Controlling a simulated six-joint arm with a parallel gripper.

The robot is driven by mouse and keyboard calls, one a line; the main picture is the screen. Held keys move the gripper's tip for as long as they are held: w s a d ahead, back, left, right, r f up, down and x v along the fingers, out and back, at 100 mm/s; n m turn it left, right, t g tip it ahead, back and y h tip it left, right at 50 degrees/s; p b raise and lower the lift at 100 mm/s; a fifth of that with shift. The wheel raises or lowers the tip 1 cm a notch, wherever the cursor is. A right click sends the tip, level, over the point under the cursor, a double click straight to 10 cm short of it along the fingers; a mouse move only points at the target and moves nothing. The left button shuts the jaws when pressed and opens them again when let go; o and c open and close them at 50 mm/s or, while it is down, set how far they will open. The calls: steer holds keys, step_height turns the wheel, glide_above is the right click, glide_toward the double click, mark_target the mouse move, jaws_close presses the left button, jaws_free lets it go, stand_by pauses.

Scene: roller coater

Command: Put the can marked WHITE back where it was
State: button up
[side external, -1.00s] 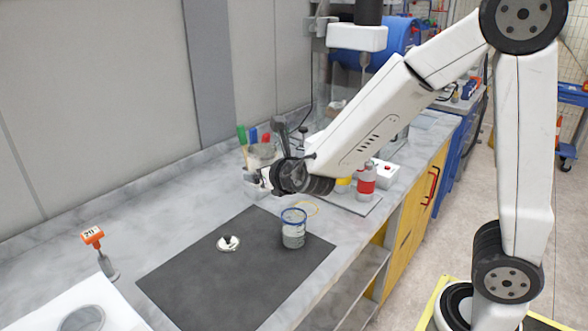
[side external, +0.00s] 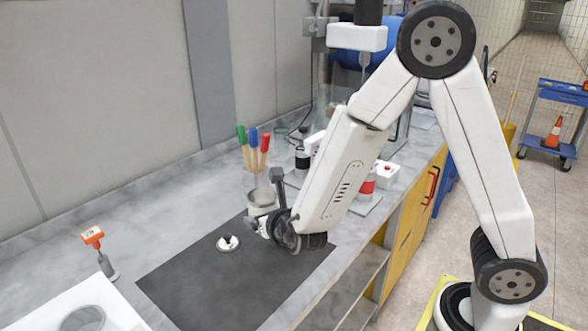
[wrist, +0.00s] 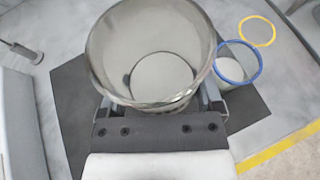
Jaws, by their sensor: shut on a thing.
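My gripper (side external: 268,222) is low over the dark mat, shut on an open-topped grey container (side external: 261,198). In the wrist view the container (wrist: 150,50) fills the upper middle, mouth towards the camera, with a pale disc at its bottom. No WHITE marking is readable on it or on any other can. A red-and-white can (side external: 368,184) stands at the back, partly behind my arm. A can with a dark band (side external: 302,158) stands further left.
A white lid-like piece (side external: 228,243) lies on the mat. Coloured-handled brushes (side external: 253,140) stand behind; an orange-topped post (side external: 92,236) stands left.

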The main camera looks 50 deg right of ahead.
steer(key=shift+s+a+f, duration=0.2)
steer(key=shift+s+f, duration=0.1)
steer(key=shift+f, duration=0.35)
steer(key=shift+s+a+f, duration=0.15)
steer(key=shift+s+f, duration=0.2)
steer(key=shift+f, duration=0.25)
steer(key=shift+s+a+f, duration=0.2)
steer(key=shift+s+f, duration=0.1)
steer(key=shift+f, duration=0.35)
steer(key=shift+f, duration=0.1)
glide_above(270, 272)
steer(key=shift+f, duration=2.1)
steer(key=shift+f, duration=1.75)
steer(key=shift+f, duration=0.2)
steer(key=o, duration=1.2)
steer(key=shift+r, duration=0.25)
